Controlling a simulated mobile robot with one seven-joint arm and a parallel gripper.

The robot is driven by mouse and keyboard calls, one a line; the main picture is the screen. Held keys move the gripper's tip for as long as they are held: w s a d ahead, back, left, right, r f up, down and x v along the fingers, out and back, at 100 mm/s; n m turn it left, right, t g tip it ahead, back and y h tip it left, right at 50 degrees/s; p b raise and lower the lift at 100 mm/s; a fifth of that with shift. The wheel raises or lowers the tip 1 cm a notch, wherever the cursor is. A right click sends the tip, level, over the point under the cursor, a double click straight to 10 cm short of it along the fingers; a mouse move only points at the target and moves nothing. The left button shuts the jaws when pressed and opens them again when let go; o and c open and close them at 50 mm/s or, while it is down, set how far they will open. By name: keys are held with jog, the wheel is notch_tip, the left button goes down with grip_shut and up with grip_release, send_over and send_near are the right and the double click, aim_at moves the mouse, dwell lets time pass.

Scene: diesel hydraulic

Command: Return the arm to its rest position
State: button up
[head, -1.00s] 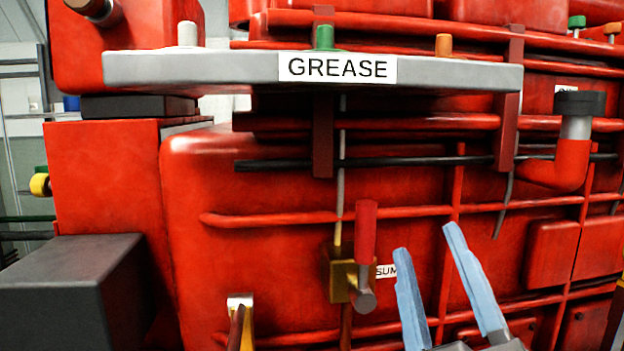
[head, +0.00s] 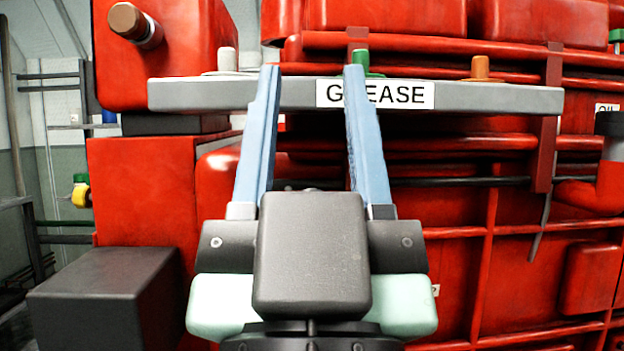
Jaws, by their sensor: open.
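My gripper (head: 311,75) is raised in the middle of the head view, its two long pale blue fingers pointing up and apart. Nothing is between the fingers. The fingertips overlap the grey shelf (head: 205,94) in the picture, and the right one covers part of the GREASE label (head: 400,95). I cannot tell whether a finger touches the shelf.
The shelf carries a white peg (head: 227,59), a green peg (head: 361,58) and an orange peg (head: 480,67). A dark grey box (head: 105,300) stands at the lower left. A red pipe with a black cap (head: 608,124) sticks out at the right. Open room shows at the far left.

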notch_tip(320, 180, up, 43)
jog(key=p, duration=4.1)
jog(key=shift+f+p, duration=0.2)
jog(key=shift+p, duration=0.15)
jog(key=shift+f, duration=0.15)
